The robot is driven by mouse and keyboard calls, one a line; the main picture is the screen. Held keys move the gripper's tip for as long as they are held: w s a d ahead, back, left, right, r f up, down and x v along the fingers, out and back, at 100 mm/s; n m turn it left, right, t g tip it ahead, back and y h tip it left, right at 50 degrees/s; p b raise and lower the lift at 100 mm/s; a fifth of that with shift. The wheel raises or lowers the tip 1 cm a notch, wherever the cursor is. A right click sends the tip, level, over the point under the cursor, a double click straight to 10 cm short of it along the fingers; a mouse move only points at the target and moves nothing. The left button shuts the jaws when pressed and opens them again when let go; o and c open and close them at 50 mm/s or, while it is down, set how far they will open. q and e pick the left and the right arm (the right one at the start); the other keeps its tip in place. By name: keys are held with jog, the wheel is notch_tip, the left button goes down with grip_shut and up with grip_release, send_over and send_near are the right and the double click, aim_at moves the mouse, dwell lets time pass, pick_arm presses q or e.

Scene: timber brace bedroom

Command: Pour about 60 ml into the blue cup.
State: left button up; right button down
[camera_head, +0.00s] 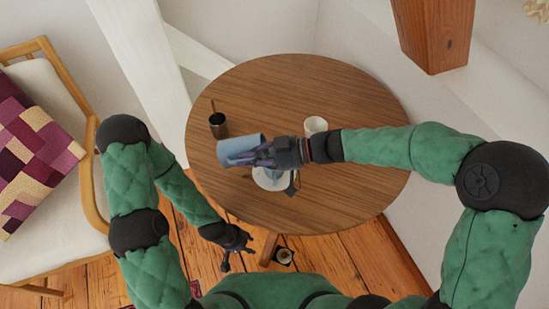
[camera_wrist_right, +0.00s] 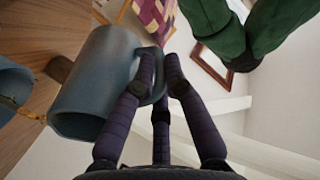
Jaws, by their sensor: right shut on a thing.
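A blue-grey jug (camera_head: 238,148) is held tilted well over above the table. It also shows in the wrist view (camera_wrist_right: 95,85), with its handle between the fingers. My right gripper (camera_head: 266,154) is shut on that handle; its fingers fill the middle of the wrist view (camera_wrist_right: 163,85). A pale blue cup (camera_head: 272,181) stands below the gripper, partly hidden by it. A blue vessel (camera_wrist_right: 8,88) shows at the left edge of the wrist view, with a thin golden streak near it; I cannot tell if this is liquid. My left gripper (camera_head: 236,250) is open and empty beside the table's front edge.
A cushioned chair (camera_head: 50,110) stands left. A timber beam (camera_head: 435,35) is at the upper right. The table's right side is clear.

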jog(key=shift+d+b, duration=0.3)
dwell(0.7)
